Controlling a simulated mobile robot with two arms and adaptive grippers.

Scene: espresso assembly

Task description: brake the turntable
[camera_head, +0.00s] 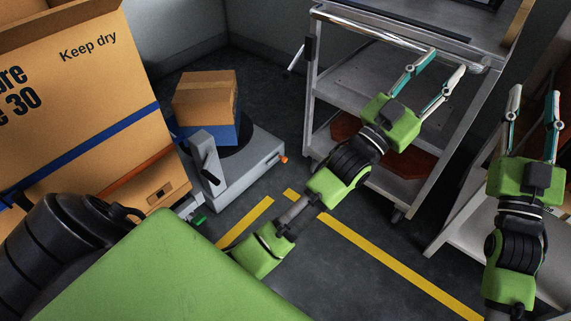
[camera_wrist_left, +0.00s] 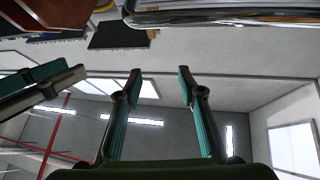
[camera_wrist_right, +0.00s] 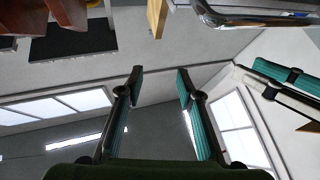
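The turntable is a low grey base (camera_head: 250,165) on the floor at left centre in the head view, with a dark round plate (camera_head: 236,142) partly hidden under its load. A grey upright block with a black lever (camera_head: 209,160) stands at its front. An orange knob (camera_head: 284,159) is at its right end. I cannot tell which part is the brake. My left gripper (camera_head: 447,61) is open and empty, pointing up by the cart's handle, well right of the turntable. My right gripper (camera_head: 535,93) is open and empty at the far right. The left (camera_wrist_left: 160,80) and right (camera_wrist_right: 160,77) wrist views show nothing between the fingers.
A brown box (camera_head: 205,92) on a blue one (camera_head: 190,131) loads the turntable. A large "Keep dry" carton (camera_head: 100,85) stands at left. A grey shelf cart with a metal handle (camera_head: 375,29) stands behind my left arm. Dark floor with yellow lines (camera_head: 400,262) lies open between.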

